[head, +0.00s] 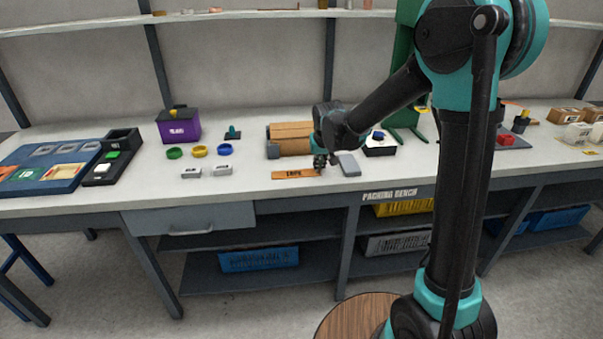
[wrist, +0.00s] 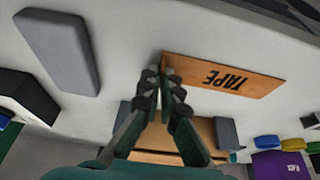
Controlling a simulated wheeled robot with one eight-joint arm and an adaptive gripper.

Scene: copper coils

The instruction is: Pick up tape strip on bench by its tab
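The tape strip (head: 297,174) is a flat orange-brown piece with dark lettering on the front part of the bench. In the wrist view the strip (wrist: 225,77) reads "TAPE" and lies to the right of the fingertips. My gripper (head: 319,166) is low over the bench at the strip's right end in the head view. In the wrist view its two fingers (wrist: 161,77) converge at the strip's near-left corner, with only a narrow gap between the tips. The fingertips cover that corner, so a separate tab and any grip on it cannot be made out.
A grey block (head: 348,164) lies just right of my gripper. A brown roll or parcel (head: 290,137) with grey ends stands behind the strip. White blocks (head: 221,169) and coloured rings (head: 199,151) lie to the left. The bench's front edge is close to the strip.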

